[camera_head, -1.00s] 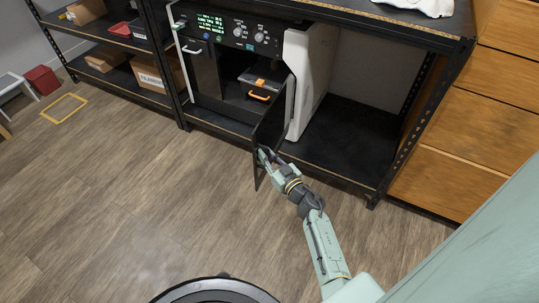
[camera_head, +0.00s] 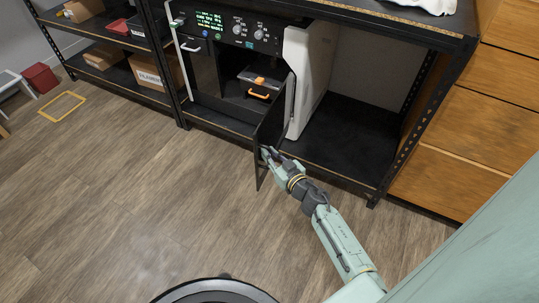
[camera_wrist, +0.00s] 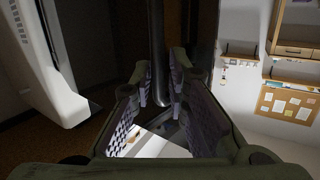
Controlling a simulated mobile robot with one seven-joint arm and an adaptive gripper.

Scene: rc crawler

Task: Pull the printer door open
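The printer (camera_head: 308,75) stands on the lower shelf of the rack, with a dark front and a white side panel. Its dark door (camera_head: 272,128) is swung out towards me, hinged at the right, so the inside shows. My gripper (camera_head: 268,153) is at the door's outer free edge, low down. In the wrist view a dark upright bar (camera_wrist: 158,60), seemingly the door's edge or handle, lies between the two fingertips (camera_wrist: 162,88). Whether both pads press on it cannot be told. The printer's white side also shows there (camera_wrist: 50,65).
An orange-handled item (camera_head: 259,90) sits inside the printer. The shelf bay (camera_head: 345,140) right of the printer is empty. Wooden drawers (camera_head: 470,125) stand at the right. Shelves with boxes (camera_head: 145,72) are at the left. The floor (camera_head: 150,200) in front is largely clear.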

